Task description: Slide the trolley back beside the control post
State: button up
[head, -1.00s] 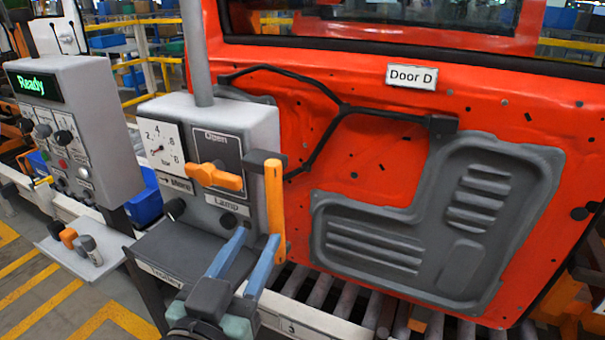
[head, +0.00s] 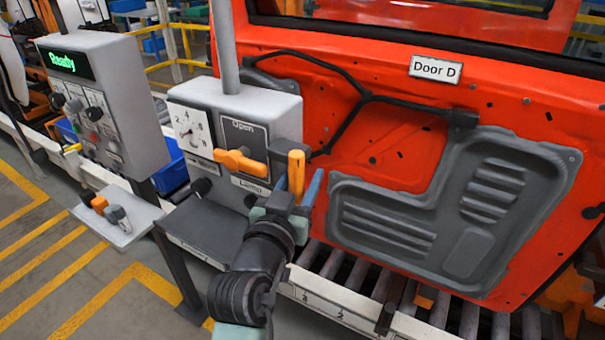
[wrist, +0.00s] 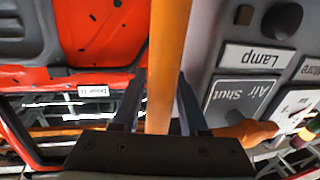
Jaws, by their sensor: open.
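The trolley appears to be the grey gauge box (head: 235,130) with a dark shelf (head: 205,232) below it. An upright orange handle (head: 296,165) stands at its right side. The control post (head: 100,95), with a green "Ready" display, stands just to its left. My gripper (head: 298,185) is at the orange handle with its fingers on either side of it. In the wrist view the handle (wrist: 170,40) passes between my open fingers (wrist: 161,78), with small gaps visible. The handle's lower end is hidden by my gripper.
The red door (head: 400,150) labelled "Door D" stands close behind and to the right, over a roller line with a white numbered rail (head: 335,310). An orange lever (head: 240,162) sticks out of the box front. A small shelf (head: 135,228) juts out below the post.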

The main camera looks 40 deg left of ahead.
grip_shut()
dwell(1.4)
